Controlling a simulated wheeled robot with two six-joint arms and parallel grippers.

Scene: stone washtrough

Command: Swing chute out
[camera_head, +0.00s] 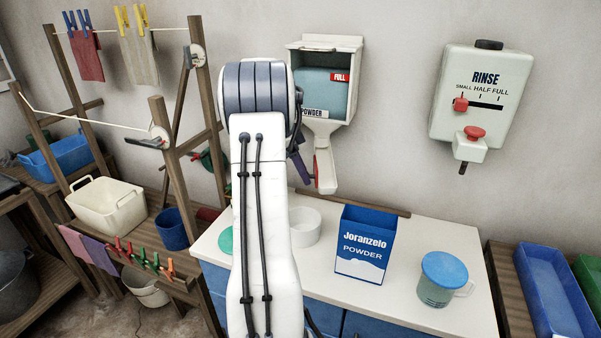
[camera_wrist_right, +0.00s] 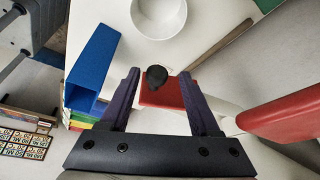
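The powder dispenser (camera_head: 324,85) hangs on the wall with a FULL tag and a POWDER label. My right gripper (camera_head: 303,165) is beside the chute's left side, partly hidden by my arm. In the right wrist view my right gripper's dark fingers (camera_wrist_right: 160,84) are apart, with a red piece (camera_wrist_right: 165,95) and a dark rounded knob (camera_wrist_right: 156,77) showing between them. Contact cannot be told. A larger red part (camera_wrist_right: 285,115) shows at the right. My left gripper is not in view.
A white bowl (camera_head: 304,226), a blue Joranzelo powder box (camera_head: 364,245) and a blue-lidded jug (camera_head: 444,280) stand on the white counter (camera_head: 400,225). A rinse dispenser (camera_head: 480,95) hangs at the right. A wooden drying rack (camera_head: 178,165) stands at the left.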

